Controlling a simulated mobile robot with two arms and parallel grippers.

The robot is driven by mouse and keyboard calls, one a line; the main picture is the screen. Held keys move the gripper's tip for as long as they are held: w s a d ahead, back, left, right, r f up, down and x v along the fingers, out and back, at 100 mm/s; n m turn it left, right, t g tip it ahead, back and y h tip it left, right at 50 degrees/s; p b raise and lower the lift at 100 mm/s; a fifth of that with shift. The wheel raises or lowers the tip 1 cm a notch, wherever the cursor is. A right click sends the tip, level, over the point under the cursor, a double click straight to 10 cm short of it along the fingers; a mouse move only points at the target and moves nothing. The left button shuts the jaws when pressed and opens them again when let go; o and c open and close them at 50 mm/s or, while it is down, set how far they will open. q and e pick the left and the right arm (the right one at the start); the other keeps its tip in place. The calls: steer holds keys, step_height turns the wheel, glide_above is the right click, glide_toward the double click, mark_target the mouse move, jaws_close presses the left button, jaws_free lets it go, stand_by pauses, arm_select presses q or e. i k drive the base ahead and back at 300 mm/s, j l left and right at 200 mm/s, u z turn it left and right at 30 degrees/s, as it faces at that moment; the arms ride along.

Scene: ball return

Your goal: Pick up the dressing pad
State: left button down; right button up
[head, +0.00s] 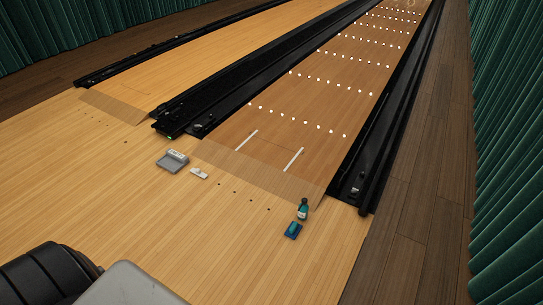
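A small white item (199,173), which looks like the dressing pad, lies flat on the wooden floor left of the picture's middle. It is too small for its details to be clear. A grey tray-like object (171,165) with a pale piece on its upper edge lies just up and left of it. A dark teal bottle (303,210) stands further right, near the lane's lower right corner. A flat blue item with a teal top (292,230) lies just below the bottle. Neither gripper shows; only dark and grey parts of my own body appear at the lower left.
A wooden lane (330,100) with rows of white dots runs away to the upper right between black gutters (375,150). A second lane (200,65) lies to the left. Green curtains (508,150) hang at the right. The near floor (200,230) is clear.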

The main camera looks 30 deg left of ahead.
mark_target(293, 231)
steer(key=i+j+z, duration=0.1)
steer(key=i+j, duration=0.15)
steer(key=i+j+z, duration=0.1)
steer(key=i+j, duration=0.15)
steer(key=j, duration=0.25)
steer(key=i+j+z, duration=0.15)
steer(key=j, duration=0.25)
steer(key=i, duration=0.1)
